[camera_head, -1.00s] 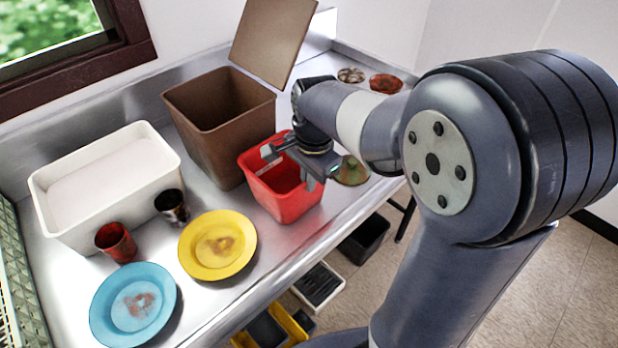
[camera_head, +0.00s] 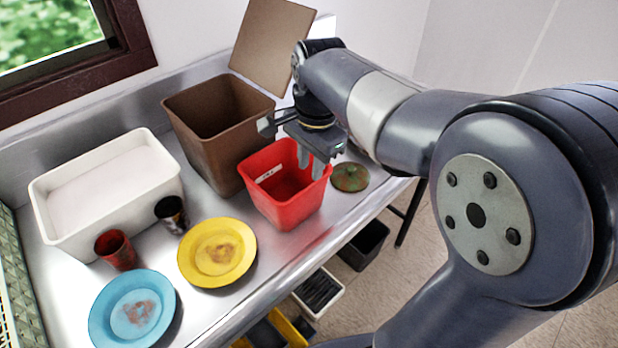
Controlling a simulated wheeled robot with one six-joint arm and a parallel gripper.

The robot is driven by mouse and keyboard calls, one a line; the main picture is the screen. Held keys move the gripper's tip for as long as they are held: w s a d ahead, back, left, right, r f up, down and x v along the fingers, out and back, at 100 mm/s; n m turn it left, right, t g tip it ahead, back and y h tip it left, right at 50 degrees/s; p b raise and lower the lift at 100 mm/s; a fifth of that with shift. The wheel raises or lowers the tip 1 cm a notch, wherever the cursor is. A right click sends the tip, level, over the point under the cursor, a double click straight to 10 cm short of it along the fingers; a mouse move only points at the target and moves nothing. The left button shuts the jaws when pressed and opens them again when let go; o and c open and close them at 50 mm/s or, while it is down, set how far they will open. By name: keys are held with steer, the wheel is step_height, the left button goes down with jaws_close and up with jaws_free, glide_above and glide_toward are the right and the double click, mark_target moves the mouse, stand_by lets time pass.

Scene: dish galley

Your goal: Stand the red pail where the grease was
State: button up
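The red pail (camera_head: 287,205) stands upright on the metal counter, in front of the brown bin, with a pale label on its inner wall. My gripper (camera_head: 312,162) is over the pail's back right part, fingers pointing down. The fingers look apart with nothing between them; I cannot tell whether they touch the rim. No patch is plainly recognisable as grease. A round greenish-brown disc (camera_head: 350,177) lies on the counter just right of the pail.
The brown bin (camera_head: 212,135) and white tub (camera_head: 75,215) stand behind. A dark red cup (camera_head: 116,250), black cup (camera_head: 171,214), stained yellow plate (camera_head: 217,253) and stained blue plate (camera_head: 132,310) are left. The counter's front edge (camera_head: 300,258) is close to the pail.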

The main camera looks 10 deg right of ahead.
steer(key=shift+s+d+r, duration=0.1)
steer(key=shift+r, duration=1.05)
steer(key=shift+s+d+r, duration=0.1)
steer(key=shift+r, duration=1.05)
steer(key=shift+a, duration=0.1)
steer(key=shift+c, duration=0.3)
